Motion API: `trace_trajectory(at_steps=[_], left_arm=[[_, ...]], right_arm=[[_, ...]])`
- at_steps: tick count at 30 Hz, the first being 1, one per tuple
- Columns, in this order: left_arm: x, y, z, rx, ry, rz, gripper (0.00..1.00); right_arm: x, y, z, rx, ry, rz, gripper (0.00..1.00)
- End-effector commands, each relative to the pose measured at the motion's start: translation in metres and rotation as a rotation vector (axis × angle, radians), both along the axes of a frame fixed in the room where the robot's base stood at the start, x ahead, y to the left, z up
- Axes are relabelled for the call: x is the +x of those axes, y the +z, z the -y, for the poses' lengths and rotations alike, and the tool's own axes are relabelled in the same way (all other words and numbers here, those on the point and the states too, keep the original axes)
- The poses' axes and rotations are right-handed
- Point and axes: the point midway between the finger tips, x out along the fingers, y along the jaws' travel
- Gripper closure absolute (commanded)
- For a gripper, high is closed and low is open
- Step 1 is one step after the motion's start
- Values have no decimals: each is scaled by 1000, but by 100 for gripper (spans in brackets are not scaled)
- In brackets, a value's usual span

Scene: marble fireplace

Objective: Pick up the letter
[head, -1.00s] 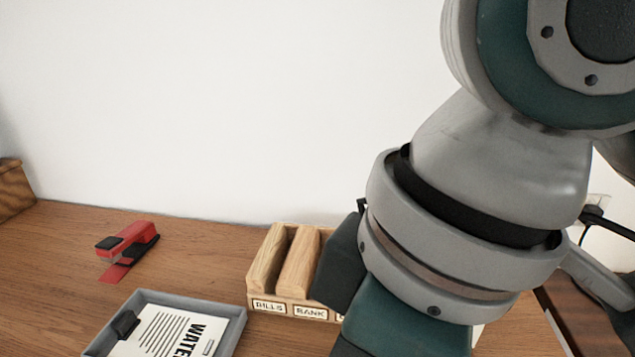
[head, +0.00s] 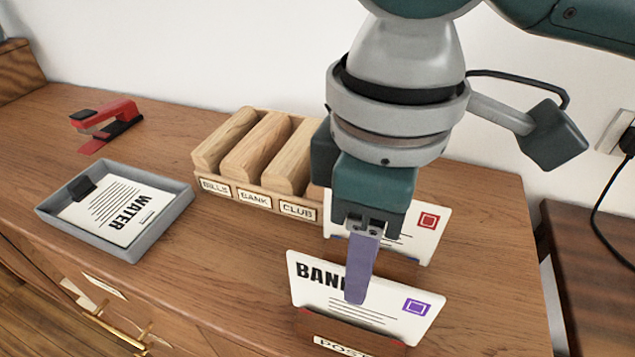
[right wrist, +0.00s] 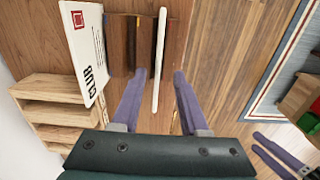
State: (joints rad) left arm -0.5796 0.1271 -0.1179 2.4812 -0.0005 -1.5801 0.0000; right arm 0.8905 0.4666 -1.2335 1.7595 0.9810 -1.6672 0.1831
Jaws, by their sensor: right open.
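A white BANK letter (head: 310,289) with a purple stamp stands upright, leaning slightly, in a wooden POST holder (head: 345,334). A CLUB letter (right wrist: 92,50) with a red stamp stands behind it; it also shows in the head view (head: 428,225). My right gripper (head: 362,272) points down, with one purple finger in front of the BANK letter and the other hidden behind it. In the right wrist view its open fingers (right wrist: 160,82) lie either side of the letter's edge, with gaps. My left gripper (right wrist: 275,155) shows at the lower right there; its opening is unclear.
A wooden sorter (head: 263,203) labelled BILLS, BANK and CLUB stands behind. A grey tray (head: 165,220) holds a WATER letter (head: 112,208). A red stapler (head: 105,118) lies at the back left. The desk right of the holder is clear to its edge.

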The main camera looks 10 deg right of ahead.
Motion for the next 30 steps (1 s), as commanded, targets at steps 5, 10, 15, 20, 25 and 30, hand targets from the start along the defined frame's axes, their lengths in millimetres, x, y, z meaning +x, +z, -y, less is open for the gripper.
trace_trajectory(at_steps=[5, 10, 15, 20, 25, 30], left_arm=[[0, -6, 0, -1, 0, 0, 51], [0, -6, 1, -4, 1, -1, 51], [0, -6, 3, -10, 4, 0, 51], [0, -6, 4, -14, 6, -1, 51], [0, -6, 4, -13, 5, -2, 51], [0, -6, 4, -13, 5, -2, 51]], right_arm=[[2, -29, 1, -1, 1, -2, 56], [2, -36, 1, -1, 2, 1, 56], [2, -35, 1, -1, 2, 1, 58], [2, -35, 1, -1, 2, 1, 76], [2, -35, 1, -1, 2, 1, 96], [2, -35, 1, -1, 2, 1, 100]])
